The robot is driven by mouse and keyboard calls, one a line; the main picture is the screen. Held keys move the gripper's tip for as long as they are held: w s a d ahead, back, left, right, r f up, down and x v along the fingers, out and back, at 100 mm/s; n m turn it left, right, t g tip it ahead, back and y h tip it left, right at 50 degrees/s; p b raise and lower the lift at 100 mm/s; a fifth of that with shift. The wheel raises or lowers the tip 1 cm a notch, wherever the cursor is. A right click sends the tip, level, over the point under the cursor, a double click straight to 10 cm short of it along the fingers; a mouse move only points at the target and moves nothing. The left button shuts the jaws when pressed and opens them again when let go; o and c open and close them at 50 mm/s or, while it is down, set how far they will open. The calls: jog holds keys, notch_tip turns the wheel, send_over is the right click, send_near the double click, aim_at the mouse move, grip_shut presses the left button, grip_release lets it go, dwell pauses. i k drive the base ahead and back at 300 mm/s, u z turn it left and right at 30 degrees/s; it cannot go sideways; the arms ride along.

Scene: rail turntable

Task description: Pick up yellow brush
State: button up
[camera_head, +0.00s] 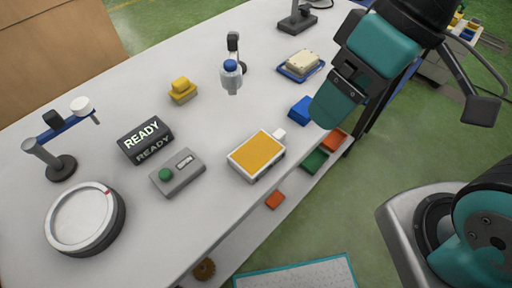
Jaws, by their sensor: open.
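The yellow brush (182,91) appears to be the small yellow block with a raised grip on top, lying on the left-middle part of the white table (130,90). Nothing covers it. My gripper (333,106) is at the end of the teal and black arm at upper right, over the table's right edge. It is open and well apart from the brush, to its right. I see no object in it, but its two fingertips are hard to tell apart from this angle.
Near the brush stand a blue-capped bottle (231,78) and a READY display (145,140). A grey button box (178,172), yellow-topped white box (257,155), blue block (300,110) and round turntable (84,219) are also on the table. Coloured bins (315,160) sit below the edge.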

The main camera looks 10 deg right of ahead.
aim_at(183, 91)
jog(key=z, duration=0.15)
jog(key=k, duration=0.35)
jog(key=u, duration=0.95)
jog(key=i, duration=0.7)
jog(key=u, duration=0.35)
